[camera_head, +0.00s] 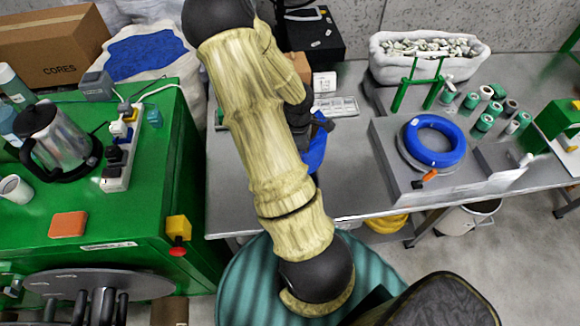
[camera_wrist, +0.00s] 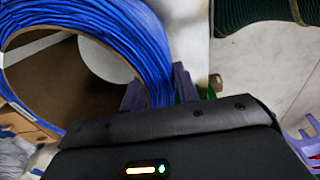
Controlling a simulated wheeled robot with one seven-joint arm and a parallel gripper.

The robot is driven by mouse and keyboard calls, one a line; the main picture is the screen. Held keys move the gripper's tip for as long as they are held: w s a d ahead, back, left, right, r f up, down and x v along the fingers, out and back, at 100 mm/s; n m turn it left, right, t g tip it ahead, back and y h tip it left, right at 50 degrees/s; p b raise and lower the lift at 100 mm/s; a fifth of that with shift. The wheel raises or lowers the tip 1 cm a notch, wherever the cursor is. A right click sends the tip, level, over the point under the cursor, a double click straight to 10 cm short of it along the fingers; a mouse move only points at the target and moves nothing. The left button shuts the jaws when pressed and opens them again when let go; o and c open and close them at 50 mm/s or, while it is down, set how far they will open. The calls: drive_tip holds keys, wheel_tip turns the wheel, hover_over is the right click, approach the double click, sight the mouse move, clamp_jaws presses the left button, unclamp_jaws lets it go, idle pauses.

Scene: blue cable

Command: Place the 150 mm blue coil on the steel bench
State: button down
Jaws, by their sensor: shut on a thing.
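My gripper (camera_wrist: 157,92) is shut on a blue coil (camera_wrist: 105,22), which fills the upper left of the wrist view; the fingers grip its band at one side. In the head view, part of this held coil (camera_head: 316,152) shows beside my arm over the steel bench (camera_head: 228,185). My forearm hides most of it and the gripper. I cannot tell whether it touches the bench. A second blue coil (camera_head: 435,141) lies flat on a grey block on the right of the bench. I cannot read either coil's size.
A white tub (camera_head: 430,65) of scraps, green posts (camera_head: 420,88) and several green spools (camera_head: 485,122) stand at the bench's back and right. A small keypad (camera_head: 337,106) lies behind my arm. A green cabinet (camera_head: 100,215) stands left. Bare bench shows left and right of my arm.

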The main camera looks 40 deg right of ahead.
drive_tip(key=shift+d, duration=0.1)
wheel_tip(320, 180, down, 6)
drive_tip(key=shift+d+f+b, duration=0.1)
drive_tip(key=shift+b, duration=1)
drive_tip(key=shift+f+b, duration=0.75)
drive_tip(key=shift+f, duration=1.15)
drive_tip(key=c, duration=1.1)
unclamp_jaws()
drive_tip(key=shift+a, duration=0.25)
drive_tip(key=shift+o, duration=0.2)
drive_tip(key=shift+s, duration=0.1)
